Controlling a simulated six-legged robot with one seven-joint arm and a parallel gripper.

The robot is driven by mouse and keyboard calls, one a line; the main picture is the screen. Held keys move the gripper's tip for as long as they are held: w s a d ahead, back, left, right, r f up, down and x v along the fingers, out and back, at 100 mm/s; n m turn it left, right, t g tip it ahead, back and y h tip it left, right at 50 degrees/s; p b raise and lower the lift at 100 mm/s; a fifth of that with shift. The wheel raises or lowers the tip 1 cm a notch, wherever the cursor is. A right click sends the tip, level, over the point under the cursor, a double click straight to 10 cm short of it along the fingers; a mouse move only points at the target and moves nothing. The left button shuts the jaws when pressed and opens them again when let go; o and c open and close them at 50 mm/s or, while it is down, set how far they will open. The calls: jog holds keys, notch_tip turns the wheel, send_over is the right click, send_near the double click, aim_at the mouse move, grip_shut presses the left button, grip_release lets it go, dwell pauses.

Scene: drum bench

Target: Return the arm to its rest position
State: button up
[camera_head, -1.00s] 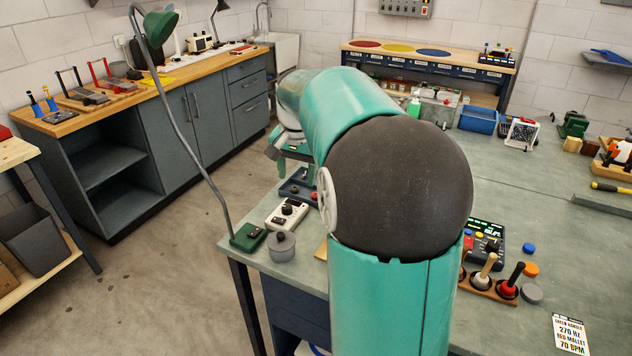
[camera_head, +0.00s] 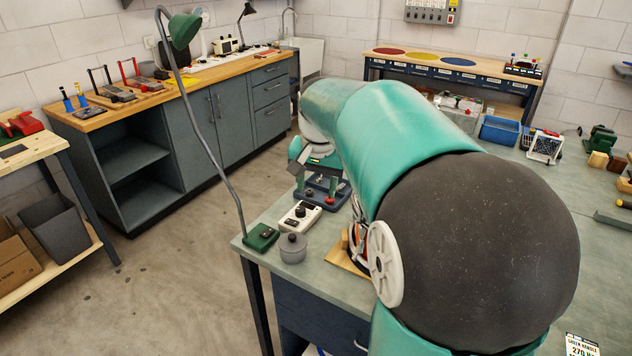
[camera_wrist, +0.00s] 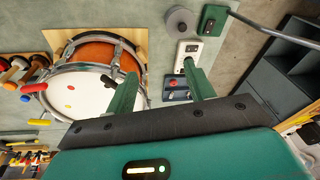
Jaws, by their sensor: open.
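My teal arm fills the centre and right of the head view, its dark round joint close to the camera. My gripper (camera_wrist: 162,82) is open and empty in the wrist view, its two green fingers spread apart. In the head view, my gripper (camera_head: 318,182) is small and partly hidden, over the far left part of the bench. The drum, with an orange shell (camera_wrist: 92,50) and white head, lies beyond the left finger in the wrist view. In the head view, my arm hides most of it.
Mallets (camera_wrist: 34,66) lie beside the drum. Open floor (camera_head: 175,270) lies left of the bench.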

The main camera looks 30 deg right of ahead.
jog(key=s+a+f+n+t, duration=0.2)
jog(key=s+a+n, duration=0.7)
jog(key=s+a, duration=0.9)
jog(key=shift+s+f+t+y, duration=0.3)
jog(key=shift+s+t+y, duration=0.1)
jog(key=shift+s+t, duration=0.25)
jog(key=shift+w+d, duration=0.1)
jog(key=shift+d, duration=0.05)
